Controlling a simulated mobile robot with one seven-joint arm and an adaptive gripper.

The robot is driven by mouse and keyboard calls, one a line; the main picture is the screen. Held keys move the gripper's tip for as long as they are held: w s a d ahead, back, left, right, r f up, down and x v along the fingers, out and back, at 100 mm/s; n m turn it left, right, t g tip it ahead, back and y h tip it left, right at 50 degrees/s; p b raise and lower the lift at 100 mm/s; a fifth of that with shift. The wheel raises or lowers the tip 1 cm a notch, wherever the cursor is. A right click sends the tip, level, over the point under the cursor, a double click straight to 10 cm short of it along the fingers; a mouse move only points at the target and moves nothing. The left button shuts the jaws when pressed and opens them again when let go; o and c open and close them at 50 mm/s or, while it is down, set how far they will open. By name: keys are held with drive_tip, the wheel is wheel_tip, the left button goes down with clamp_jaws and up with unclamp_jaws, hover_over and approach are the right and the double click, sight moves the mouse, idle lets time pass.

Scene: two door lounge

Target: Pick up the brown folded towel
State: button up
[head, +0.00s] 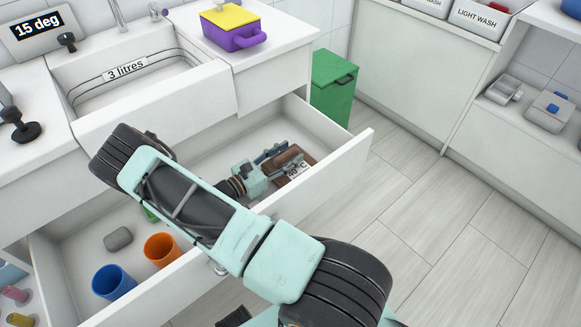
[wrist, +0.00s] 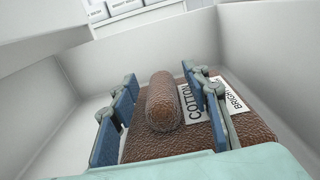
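The brown folded towel (head: 281,181) lies in the right part of the open drawer, partly hidden by my gripper (head: 282,154) in the head view. In the wrist view the towel (wrist: 165,145) has a rough brown surface, a raised roll on top, and white labels reading "COTTON" and "BRIGH…". My gripper (wrist: 160,80) is open, with its blue-grey fingers on either side of the roll. Gaps show between the roll and both fingers. The fingers are low over the towel; whether they touch its flat part I cannot tell.
The drawer's front wall (head: 335,160) and side walls stand close around my gripper. The drawer's left part holds an orange cup (head: 160,249), a blue cup (head: 113,282) and a grey lump (head: 118,239). A green bin (head: 332,88) stands behind; the floor at right is clear.

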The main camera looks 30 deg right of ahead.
clamp_jaws()
